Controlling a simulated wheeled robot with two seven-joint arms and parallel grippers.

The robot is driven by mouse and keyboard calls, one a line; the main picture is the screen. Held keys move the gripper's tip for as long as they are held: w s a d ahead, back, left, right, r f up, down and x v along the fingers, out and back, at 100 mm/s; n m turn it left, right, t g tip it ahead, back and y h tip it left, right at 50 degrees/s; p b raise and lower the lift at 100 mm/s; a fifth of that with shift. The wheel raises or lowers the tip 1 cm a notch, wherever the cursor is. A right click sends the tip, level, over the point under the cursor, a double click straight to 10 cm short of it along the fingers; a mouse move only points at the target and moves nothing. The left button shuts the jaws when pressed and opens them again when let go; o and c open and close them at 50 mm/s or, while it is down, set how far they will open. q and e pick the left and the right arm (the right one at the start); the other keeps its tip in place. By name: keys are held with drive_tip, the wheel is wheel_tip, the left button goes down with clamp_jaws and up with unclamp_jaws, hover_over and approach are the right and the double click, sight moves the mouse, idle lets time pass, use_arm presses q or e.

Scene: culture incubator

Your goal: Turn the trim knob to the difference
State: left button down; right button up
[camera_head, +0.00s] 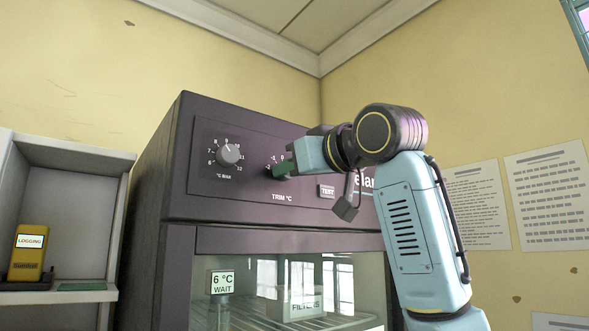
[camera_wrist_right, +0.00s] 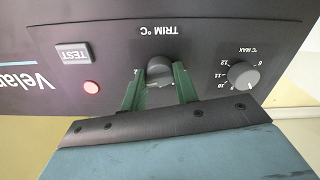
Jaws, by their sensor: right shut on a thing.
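The trim knob (camera_wrist_right: 158,68) is a small dark knob beside the "TRIM °C" label on the incubator's dark front panel (camera_head: 185,208). My right gripper (camera_wrist_right: 160,80) is shut on it, with one green finger on each side. In the head view my right gripper (camera_head: 282,169) covers the knob and most of its scale, so its pointer cannot be read. The °C MAX knob (camera_head: 228,155) sits to the left, its white mark pointing up near 9. A display (camera_head: 221,282) behind the glass reads "6 °C WAIT". My left gripper is not in view.
A TEST button (camera_head: 327,191) lies right of the trim knob, with a red lamp (camera_wrist_right: 91,88) near it. A yellow logger (camera_head: 28,250) reading "LOGGING" stands on a grey shelf (camera_head: 65,296) at left. Printed sheets (camera_head: 549,197) hang on the right wall.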

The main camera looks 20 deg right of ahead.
drive_tip(key=shift+m, duration=0.3)
drive_tip(key=o, duration=1)
drive_tip(key=shift+c, duration=0.2)
drive_tip(key=b+v, duration=0.4)
drive_tip(key=v, duration=0.9)
drive_tip(key=shift+s, duration=0.2)
